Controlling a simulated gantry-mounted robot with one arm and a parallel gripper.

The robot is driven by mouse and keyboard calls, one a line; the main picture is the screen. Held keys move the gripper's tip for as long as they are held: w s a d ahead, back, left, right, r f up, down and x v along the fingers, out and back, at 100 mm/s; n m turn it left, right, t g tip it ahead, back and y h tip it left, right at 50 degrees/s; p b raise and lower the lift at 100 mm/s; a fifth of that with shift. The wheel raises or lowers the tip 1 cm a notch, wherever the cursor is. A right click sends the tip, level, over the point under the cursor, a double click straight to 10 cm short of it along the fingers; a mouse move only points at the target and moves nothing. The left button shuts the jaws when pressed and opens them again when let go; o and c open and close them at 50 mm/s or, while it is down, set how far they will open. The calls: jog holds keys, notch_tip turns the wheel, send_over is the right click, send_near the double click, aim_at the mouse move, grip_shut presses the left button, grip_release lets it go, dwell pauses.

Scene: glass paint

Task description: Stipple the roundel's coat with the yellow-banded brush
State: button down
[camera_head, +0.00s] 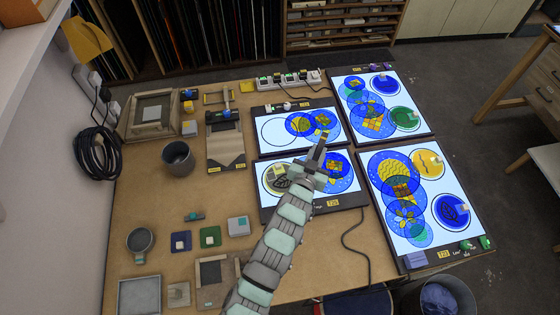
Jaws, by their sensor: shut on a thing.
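My gripper (317,168) is over the lower middle light panel (285,205), near its upper edge. It is shut on a slim dark tool, which looks like a brush (322,145) and points toward the upper middle panel. Its band colour is too small to tell. A yellow-grey roundel (270,186) with dark marks lies on the left of the lower middle panel, left of my gripper. A blue roundel (344,182) lies on its right, partly hidden by my gripper. I cannot tell whether the tool touches any glass.
The upper middle panel (275,146) and the two right panels (375,160) hold several blue, green and yellow roundels. A dark pot (178,158), a round pan (140,240) and small coloured pads (210,237) stand on the left. A cable (352,235) crosses the front. Bare wooden table (160,205) shows at left.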

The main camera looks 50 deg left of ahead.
jog(key=s+a+f+y+b, duration=0.1)
jog(key=s+a+f, duration=0.1)
jog(key=a, duration=0.1)
jog(key=s+a+f+y+b, duration=0.1)
jog(key=s+a+f+b, duration=0.1)
jog(key=s+a+f, duration=0.1)
jog(key=s+a+f+n+b, duration=0.1)
jog(key=s+a+f, duration=0.2)
jog(key=shift+a+f+t+y+b, duration=0.15)
jog(key=shift+f+t+y+b, duration=0.05)
jog(key=shift+t+y+b, duration=0.2)
jog(key=w+d+b, duration=0.1)
jog(key=w+d, duration=0.2)
jog(key=shift+w+d+r, duration=0.15)
jog(key=shift+w+d, duration=0.2)
jog(key=x, duration=0.2)
jog(key=b+x, duration=0.1)
jog(key=x, duration=0.2)
jog(key=shift+s+a+r, duration=0.1)
jog(key=shift+a+r, duration=0.05)
jog(key=shift+a, duration=0.35)
jog(key=shift+s+b, duration=0.1)
jog(key=shift+b, duration=0.25)
jog(key=shift+f, duration=0.35)
